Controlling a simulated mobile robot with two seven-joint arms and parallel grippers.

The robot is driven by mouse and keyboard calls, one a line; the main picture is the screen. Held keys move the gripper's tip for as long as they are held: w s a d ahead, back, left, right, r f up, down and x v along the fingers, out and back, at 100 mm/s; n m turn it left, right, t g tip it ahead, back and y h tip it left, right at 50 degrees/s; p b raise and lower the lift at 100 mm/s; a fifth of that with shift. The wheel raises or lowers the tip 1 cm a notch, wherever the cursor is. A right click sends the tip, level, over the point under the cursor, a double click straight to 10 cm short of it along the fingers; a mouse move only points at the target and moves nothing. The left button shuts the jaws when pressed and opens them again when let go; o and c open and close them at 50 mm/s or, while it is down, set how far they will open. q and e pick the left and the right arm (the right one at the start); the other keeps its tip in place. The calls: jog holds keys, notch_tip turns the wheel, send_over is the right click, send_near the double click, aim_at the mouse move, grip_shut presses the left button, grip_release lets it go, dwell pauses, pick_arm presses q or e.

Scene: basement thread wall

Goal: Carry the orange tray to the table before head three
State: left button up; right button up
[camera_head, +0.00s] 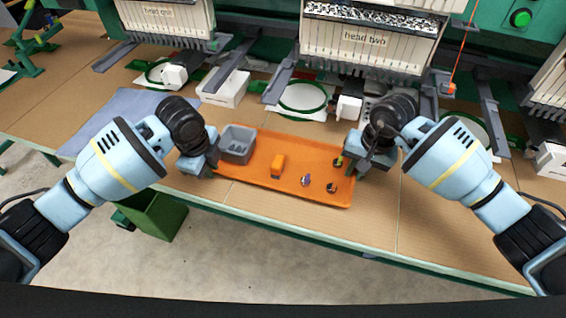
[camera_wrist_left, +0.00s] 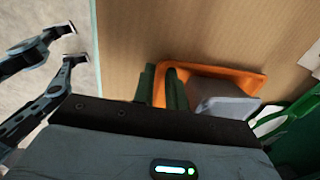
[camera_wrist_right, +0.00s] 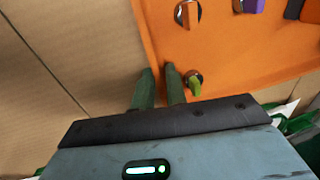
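The orange tray (camera_head: 256,178) is on or just over the table in front of head two (camera_head: 365,38). It carries a grey bin (camera_head: 237,145), an orange block (camera_head: 277,166) and several small spool-like pieces (camera_head: 306,181). My left gripper (camera_head: 205,165) is at the tray's left end; in the left wrist view its fingers (camera_wrist_left: 164,85) are close together with the orange wall between them. My right gripper (camera_head: 349,169) is at the right end; in the right wrist view its fingers (camera_wrist_right: 158,82) straddle the tray's edge with a narrow gap. Whether the tray is lifted I cannot tell.
Head one (camera_head: 168,18) is at the back left. Green hoops (camera_head: 302,97) and a white bin (camera_head: 226,88) sit behind the tray. A blue cloth (camera_head: 118,112) lies at left. A green box (camera_head: 155,213) stands below the front edge. Brown tabletop (camera_head: 440,215) right of the tray is clear.

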pick_arm(q)
jog(key=shift+c, duration=0.4)
pick_arm(e)
jog(key=shift+c, duration=0.4)
pick_arm(q)
grip_shut()
pick_arm(e)
grip_shut()
